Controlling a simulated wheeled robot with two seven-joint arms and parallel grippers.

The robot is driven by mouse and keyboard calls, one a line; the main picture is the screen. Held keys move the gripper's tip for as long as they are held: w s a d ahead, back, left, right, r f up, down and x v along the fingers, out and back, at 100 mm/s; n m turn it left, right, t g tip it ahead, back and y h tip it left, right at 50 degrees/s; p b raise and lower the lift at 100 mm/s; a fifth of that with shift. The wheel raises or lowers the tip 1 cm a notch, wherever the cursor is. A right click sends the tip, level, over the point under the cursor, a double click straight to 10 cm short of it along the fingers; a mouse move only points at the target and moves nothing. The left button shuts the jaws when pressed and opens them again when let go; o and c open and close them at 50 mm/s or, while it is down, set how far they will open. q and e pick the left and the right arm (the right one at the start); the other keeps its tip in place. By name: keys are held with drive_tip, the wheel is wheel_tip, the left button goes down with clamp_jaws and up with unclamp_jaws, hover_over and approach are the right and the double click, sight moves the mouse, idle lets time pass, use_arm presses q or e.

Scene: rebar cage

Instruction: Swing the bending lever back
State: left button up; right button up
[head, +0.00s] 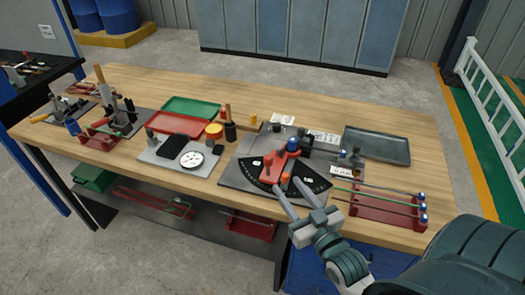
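The bending lever (279,165) is a red arm on the grey bender plate (234,176) at the middle right of the bench. A blue knob (293,145) stands at its far end and orange-red pegs at its near end. A black marked arc (309,181) lies under the near end. My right gripper (286,185) comes in from the lower right. Its two fingers are spread, with the tips close to the lever's near end. I cannot tell whether they touch it. My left gripper is not in view.
A red rack (385,211) with green rods and blue-ended pieces lies at the right front. A grey tray (377,145) is behind it. A plate with a white dial (191,159) is to the left, and red (180,124) and green (192,107) trays are farther back.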

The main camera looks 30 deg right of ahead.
sight(266, 156)
drive_tip(key=w+p, duration=0.1)
drive_tip(key=w, duration=0.4)
drive_tip(key=w+d+p, duration=0.1)
drive_tip(key=w+p, duration=0.1)
drive_tip(key=w, duration=0.3)
drive_tip(key=w+p, duration=0.1)
drive_tip(key=w, duration=0.4)
drive_tip(key=shift+w+d+r, duration=0.1)
drive_tip(key=shift+d+r, duration=0.05)
drive_tip(key=shift+d, duration=0.05)
drive_tip(key=shift+w+p, duration=0.35)
drive_tip(key=shift+w, duration=0.4)
clamp_jaws()
